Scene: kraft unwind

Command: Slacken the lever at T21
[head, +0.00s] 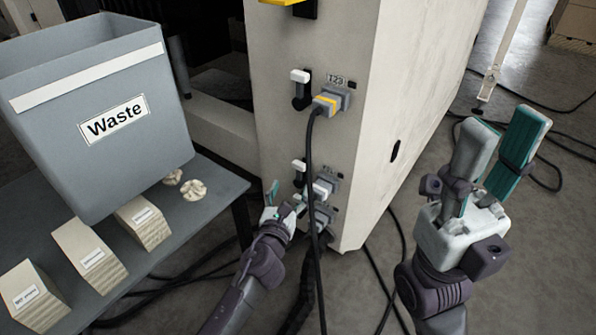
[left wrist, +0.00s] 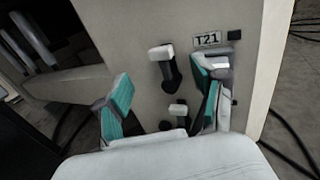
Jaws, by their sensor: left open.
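In the left wrist view the T21 label (left wrist: 207,40) sits on a pale panel. Left of it is the T21 lever (left wrist: 168,68), with a white handle on a black body. A grey connector (left wrist: 222,62) sits under the label, partly behind my right finger. My left gripper (left wrist: 163,100) is open and empty. Its teal fingers stand either side of the lever, apart from it. In the head view my left gripper (head: 283,205) is low beside the panel, near the lower levers. My right gripper (head: 506,122) is open and empty, right of the cabinet.
Another lever (left wrist: 178,112) sits below T21 in the left wrist view. Above, the T23 connector (head: 328,101) has a black cable (head: 312,170) hanging past the lower connectors. A grey Waste bin (head: 98,120) stands on a table at left. Cables lie on the floor.

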